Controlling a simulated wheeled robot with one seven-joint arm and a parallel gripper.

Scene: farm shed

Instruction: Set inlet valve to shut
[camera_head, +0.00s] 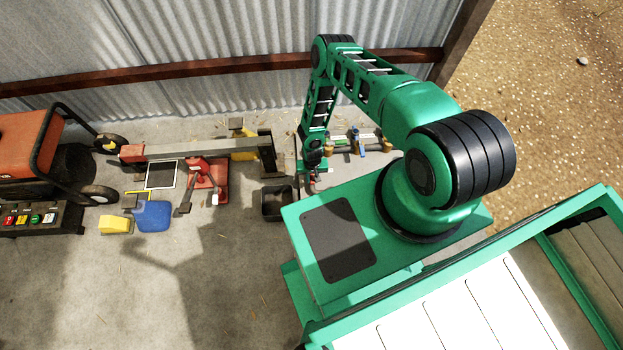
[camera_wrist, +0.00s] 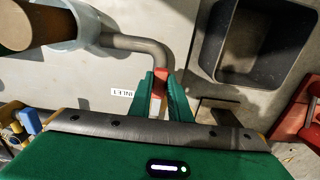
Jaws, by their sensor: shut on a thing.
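The inlet valve's red lever (camera_wrist: 160,78) shows in the wrist view, beside the bend of a grey pipe (camera_wrist: 145,44). A white label reading INLET (camera_wrist: 123,92) is just left of it. My gripper (camera_wrist: 161,88) is shut on the red lever, with a green finger on each side. The fingers and wrist hide the lower part of the lever and most of the valve body, so its exact setting cannot be told. In the head view my gripper (camera_head: 312,177) is low near the floor, and the lever there is too small to make out.
A dark open bin (camera_head: 277,202) stands close by, also at the upper right of the wrist view (camera_wrist: 258,42). Pipework with blue and green handles (camera_head: 357,142) lies to the right. A red stand (camera_head: 207,180) and blue can (camera_head: 152,216) are left. The front floor is clear.

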